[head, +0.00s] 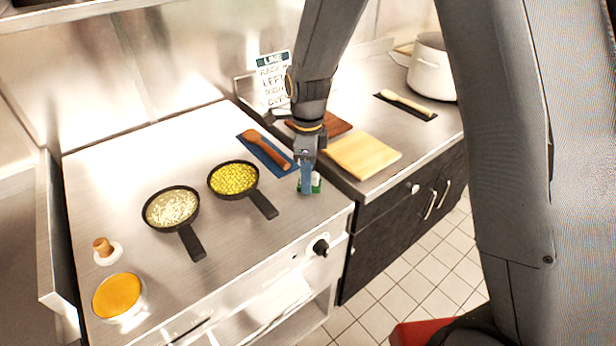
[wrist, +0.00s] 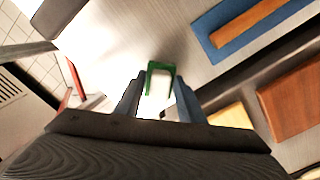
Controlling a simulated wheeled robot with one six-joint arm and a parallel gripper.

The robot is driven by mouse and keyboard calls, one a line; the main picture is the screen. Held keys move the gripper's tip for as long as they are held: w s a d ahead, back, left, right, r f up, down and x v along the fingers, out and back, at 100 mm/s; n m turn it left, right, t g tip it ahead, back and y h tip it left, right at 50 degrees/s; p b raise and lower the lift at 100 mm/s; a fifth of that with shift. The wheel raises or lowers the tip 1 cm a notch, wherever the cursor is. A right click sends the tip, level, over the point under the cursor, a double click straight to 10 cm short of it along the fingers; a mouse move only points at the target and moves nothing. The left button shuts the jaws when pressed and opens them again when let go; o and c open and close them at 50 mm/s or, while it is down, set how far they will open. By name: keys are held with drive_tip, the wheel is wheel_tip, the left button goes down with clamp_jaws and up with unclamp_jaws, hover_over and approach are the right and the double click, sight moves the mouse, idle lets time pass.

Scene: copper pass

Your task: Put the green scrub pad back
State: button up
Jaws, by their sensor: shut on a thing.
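The green scrub pad (head: 317,185) shows as a small green and white piece at my gripper's fingertips in the head view. It lies low at the right front corner of the steel cooktop, and I cannot tell whether it touches the steel. My gripper (head: 306,187) points down and is shut on the pad, hiding part of it. In the wrist view the pad (wrist: 161,67) shows as a green edge around a pale middle, between the two fingers of my gripper (wrist: 157,92).
A wooden spoon (head: 264,148) on a blue mat (head: 284,165) lies just behind. Two filled pans (head: 233,179) (head: 171,208) stand to the left. A pale cutting board (head: 363,157) and a red-brown board (head: 334,125) lie on the right counter. The front cooktop strip is mostly clear.

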drive_tip(key=shift+f, duration=0.45)
drive_tip(key=shift+f, duration=0.2)
drive_tip(key=o, duration=1)
drive_tip(key=shift+r, duration=0.1)
